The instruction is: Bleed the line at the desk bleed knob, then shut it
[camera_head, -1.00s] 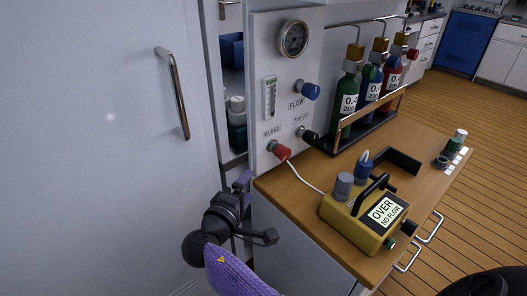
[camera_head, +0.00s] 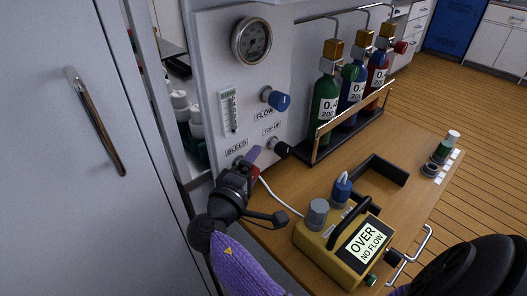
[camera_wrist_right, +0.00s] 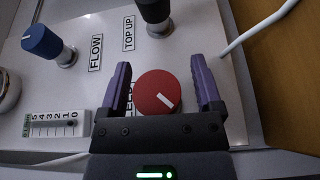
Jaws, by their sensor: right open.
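The red bleed knob (camera_wrist_right: 158,92) sits on the white panel (camera_head: 209,75) and carries a white pointer line. In the right wrist view it lies between the two purple fingers of my right gripper (camera_wrist_right: 164,88), with gaps on both sides. My right gripper (camera_head: 254,172) is open and at the knob in the head view, where it hides most of the red knob (camera_head: 255,171). My left gripper is not in view.
The blue FLOW knob (camera_head: 276,98), black TOP UP knob (camera_head: 278,147) and gauge (camera_head: 252,40) are on the panel. A yellow meter (camera_head: 335,252) reading OVER NO FLOW stands on the wooden desk (camera_head: 320,180). Gas bottles (camera_head: 326,98) stand behind a rail.

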